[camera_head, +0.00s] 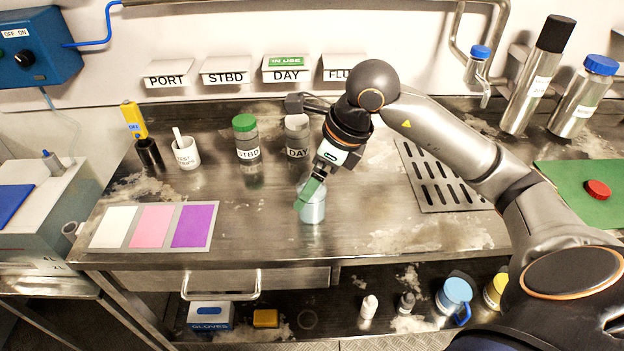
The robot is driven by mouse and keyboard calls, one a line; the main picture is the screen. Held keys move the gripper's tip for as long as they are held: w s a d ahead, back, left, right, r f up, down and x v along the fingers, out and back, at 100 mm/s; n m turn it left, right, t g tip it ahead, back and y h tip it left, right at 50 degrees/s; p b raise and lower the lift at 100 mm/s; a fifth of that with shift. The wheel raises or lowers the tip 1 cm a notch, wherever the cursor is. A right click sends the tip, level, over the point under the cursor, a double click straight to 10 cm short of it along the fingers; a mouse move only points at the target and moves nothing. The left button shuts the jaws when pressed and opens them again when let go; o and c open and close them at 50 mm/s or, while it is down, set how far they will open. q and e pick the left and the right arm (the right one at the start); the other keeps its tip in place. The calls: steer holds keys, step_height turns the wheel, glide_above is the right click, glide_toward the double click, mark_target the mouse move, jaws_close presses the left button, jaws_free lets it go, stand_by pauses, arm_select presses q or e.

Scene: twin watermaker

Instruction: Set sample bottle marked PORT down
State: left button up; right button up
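A clear, bluish sample bottle (313,213) is at the middle front of the steel counter, upright or nearly so. No label shows on it, so I cannot read PORT there. My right gripper (311,189) comes down from above with its fingers at the bottle's upper part, and appears shut on it. A slanted green piece covers part of the bottle's top. I cannot tell whether the bottle's base touches the counter. My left gripper is not in view.
Bottles marked STBD (247,153) and DAY (297,152) stand behind, left of my wrist. A white test cup (186,155) and a colour card (215,229) are farther left. A slotted drain plate (440,180) lies right. Counter around the bottle is clear.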

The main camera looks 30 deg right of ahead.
steer(key=shift+r+p, duration=0.3)
steer(key=shift+r, duration=0.05)
steer(key=v, duration=1.1)
steer(key=shift+s+r+p, duration=0.2)
steer(key=shift+r+p, duration=0.05)
steer(key=shift+p, duration=0.2)
steer(key=shift+d, duration=0.15)
